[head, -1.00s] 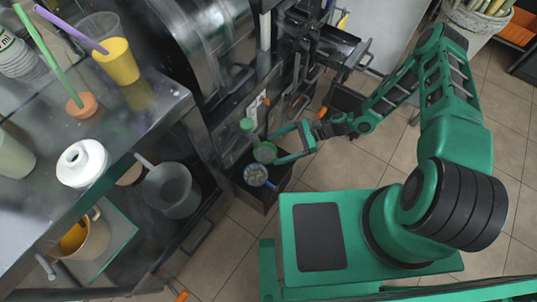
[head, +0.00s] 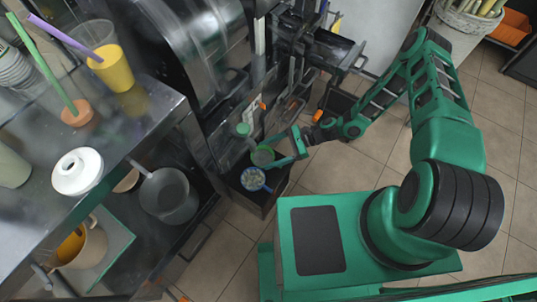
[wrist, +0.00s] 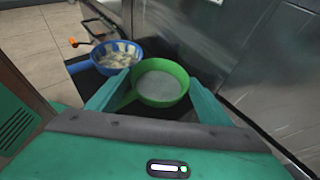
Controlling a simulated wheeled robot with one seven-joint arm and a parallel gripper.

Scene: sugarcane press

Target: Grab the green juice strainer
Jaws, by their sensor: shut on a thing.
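The green juice strainer (head: 262,156) is a round bowl with a pale mesh. It is at the foot of the metal press, just behind a blue strainer. In the wrist view the green strainer (wrist: 161,84) sits between my two teal fingers, one at each side of its rim. My gripper (head: 278,155) is shut on it. The strainer looks upright, and I cannot tell whether it still touches what is below it.
The blue strainer (wrist: 118,57) with pale bits inside stands close beside the green one, above a dark box (head: 265,202). The metal press (head: 195,60) rises behind. A metal counter (head: 130,130) with cups is on the left. Tiled floor (head: 335,165) is open on the right.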

